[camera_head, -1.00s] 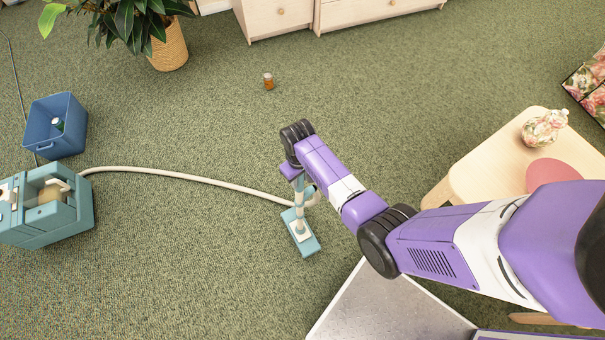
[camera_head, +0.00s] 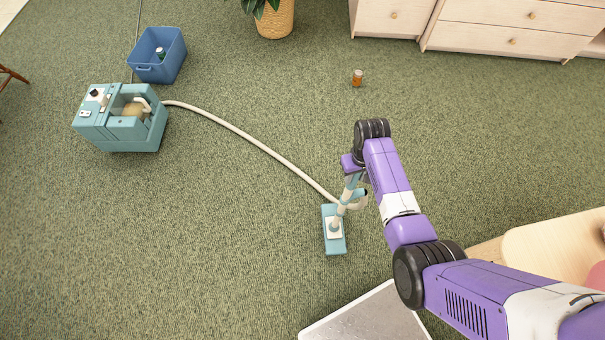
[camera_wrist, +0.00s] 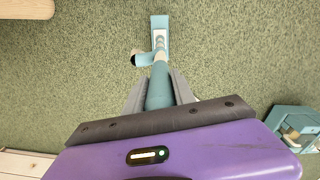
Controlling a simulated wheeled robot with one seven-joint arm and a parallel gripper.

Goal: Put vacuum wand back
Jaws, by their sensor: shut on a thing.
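The vacuum wand (camera_head: 347,192) is teal and white, with a flat teal floor head (camera_head: 334,243) at its lower end, on or just above the carpet. My gripper (camera_head: 352,168) is shut on the upper part of the wand. In the wrist view the teal handle (camera_wrist: 159,88) sits between the two grey fingers (camera_wrist: 159,92). The teal vacuum body (camera_head: 125,132) stands on the carpet at the left, with an open bay in its top. A pale hose (camera_head: 254,142) runs from the body to the wand. The vacuum body also shows at the right of the wrist view (camera_wrist: 290,112).
A blue bin (camera_head: 170,68) with a green item stands behind the vacuum body. A small orange jar (camera_head: 357,77) lies farther back, near pale drawers (camera_head: 480,42). A wooden table (camera_head: 545,240) is at the right. The carpet between wand and vacuum body is clear except for the hose.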

